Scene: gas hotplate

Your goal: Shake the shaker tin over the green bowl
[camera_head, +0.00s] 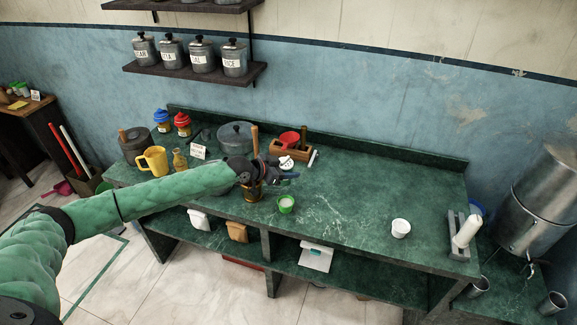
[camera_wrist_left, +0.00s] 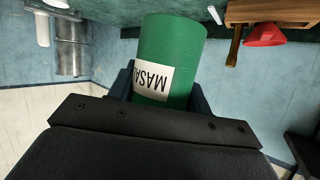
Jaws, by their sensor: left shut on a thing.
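The shaker tin is green with a white label reading "MASA…" and fills the middle of the left wrist view (camera_wrist_left: 172,50). My left gripper (camera_wrist_left: 160,88) is shut around it. In the head view, my left gripper (camera_head: 272,170) is above the counter, and a white perforated top (camera_head: 286,162), seemingly the tin's, shows beside its fingers. The tin's green body is mostly hidden there. The small green bowl (camera_head: 287,204) stands on the counter just below and slightly right of the gripper, with pale contents. My right gripper is not in view.
A wooden box (camera_head: 292,152) with a red cup stands behind the gripper. A yellow mug (camera_head: 154,159), a small sign and pots stand to the left. A white cup (camera_head: 400,228) stands to the right. The counter between bowl and white cup is clear.

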